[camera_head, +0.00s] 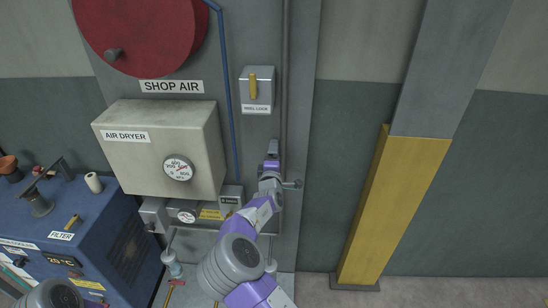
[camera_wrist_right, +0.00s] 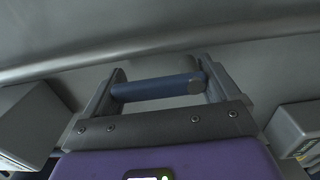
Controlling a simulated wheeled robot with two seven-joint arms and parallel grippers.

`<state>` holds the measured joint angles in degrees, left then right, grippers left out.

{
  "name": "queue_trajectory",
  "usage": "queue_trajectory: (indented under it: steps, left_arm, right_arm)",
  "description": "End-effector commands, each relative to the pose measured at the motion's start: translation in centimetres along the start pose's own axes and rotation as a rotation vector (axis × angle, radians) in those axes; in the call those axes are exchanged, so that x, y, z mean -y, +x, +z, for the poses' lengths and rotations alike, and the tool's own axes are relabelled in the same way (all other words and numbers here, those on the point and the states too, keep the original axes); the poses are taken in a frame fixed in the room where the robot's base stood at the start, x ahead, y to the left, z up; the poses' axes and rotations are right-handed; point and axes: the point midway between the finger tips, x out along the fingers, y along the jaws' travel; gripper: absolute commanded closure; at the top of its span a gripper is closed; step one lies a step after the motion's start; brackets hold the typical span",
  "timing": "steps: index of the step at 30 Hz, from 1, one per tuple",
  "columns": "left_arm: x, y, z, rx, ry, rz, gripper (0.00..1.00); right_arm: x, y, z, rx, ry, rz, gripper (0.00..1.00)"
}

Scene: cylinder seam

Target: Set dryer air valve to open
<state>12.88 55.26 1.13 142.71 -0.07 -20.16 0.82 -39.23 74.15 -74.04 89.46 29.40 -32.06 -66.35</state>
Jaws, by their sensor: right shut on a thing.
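My right gripper (camera_head: 272,151) is at the wall panel, right of the beige air dryer box (camera_head: 160,155) and below the reel lock box. In the right wrist view its two fingers (camera_wrist_right: 162,88) are shut on a dark blue bar (camera_wrist_right: 155,87), which spans the gap between them. The bar looks like a valve handle, but I cannot read a label on it. In the head view my gripper and wrist hide the bar and most of what it is fixed to. A small teal-grey fitting (camera_head: 292,185) shows just right of my wrist. My left gripper is not in view.
The reel lock box (camera_head: 257,90) with a yellow lever is above my gripper. A thin blue pipe (camera_head: 228,80) runs down to its left, and a grey conduit (camera_head: 285,70) is close on the right. A yellow-based column (camera_head: 395,200) stands farther right. A blue machine (camera_head: 85,235) is at lower left.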

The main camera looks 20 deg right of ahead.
Motion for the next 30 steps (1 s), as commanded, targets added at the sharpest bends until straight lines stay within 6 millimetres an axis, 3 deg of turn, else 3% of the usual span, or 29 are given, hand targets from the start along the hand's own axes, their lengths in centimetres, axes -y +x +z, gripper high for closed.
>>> queue_trajectory:
  steps: [3, 13, 24, 30]
  left_arm:
    - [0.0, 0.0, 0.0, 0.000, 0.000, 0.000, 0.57]
    - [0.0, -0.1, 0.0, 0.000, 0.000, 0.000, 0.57]
    - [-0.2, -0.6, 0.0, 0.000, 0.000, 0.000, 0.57]
    - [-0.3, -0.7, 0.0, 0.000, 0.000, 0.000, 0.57]
  right_arm:
    - [0.0, 0.0, 0.1, 0.000, -0.007, -0.001, 0.00]
    - [0.0, -0.7, -0.1, -0.001, -0.003, 0.000, 0.00]
    - [-0.1, -5.6, -0.1, -0.001, -0.004, -0.001, 0.00]
    - [0.0, -7.3, 0.1, 0.001, -0.005, -0.001, 0.00]
